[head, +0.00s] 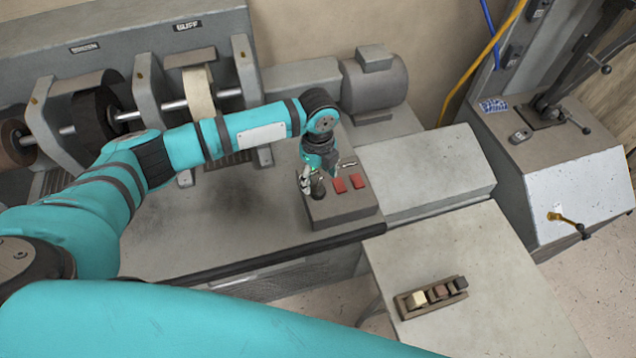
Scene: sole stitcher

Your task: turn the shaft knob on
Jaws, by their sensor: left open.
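The control box (345,208) stands at the front right of the grinding machine's bench. A dark round knob (318,189) is on its left part, next to two red switches (339,185); I take it for the shaft knob. My left gripper (313,182) points down over the box, open, with its fingers close around or just above this knob. I cannot tell whether they touch it. The gripper and wrist partly cover the box's back left part, and the knob's setting is too small to read. My right gripper is out of view.
Grinding and buffing wheels (199,95) on a shaft stand behind my left arm. A grey motor (374,84) is behind the box. A small tray of blocks (431,298) lies on the grey table at the front right. A machine with levers (560,170) stands at the right.

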